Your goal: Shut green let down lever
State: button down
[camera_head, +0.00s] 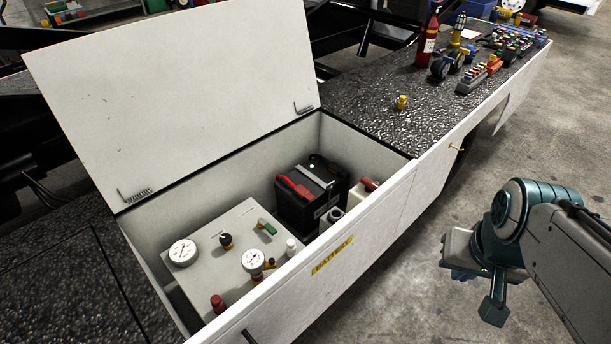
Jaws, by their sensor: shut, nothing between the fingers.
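My gripper (493,311) hangs at the right, outside the box and over the concrete floor. It is shut and empty, well apart from the lever, and partly hidden by my own arm.
The box lid (175,95) stands open at the back. The panel also carries a left gauge (183,252), a right gauge (253,261), a black knob (226,240) and a red knob (217,303). A black battery (308,196) stands behind. The front wall (300,290) lies between gripper and panel.

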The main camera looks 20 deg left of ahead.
aim_at(267, 227)
jog(key=u, duration=0.5)
jog(key=i, duration=0.85)
jog(key=u, duration=0.75)
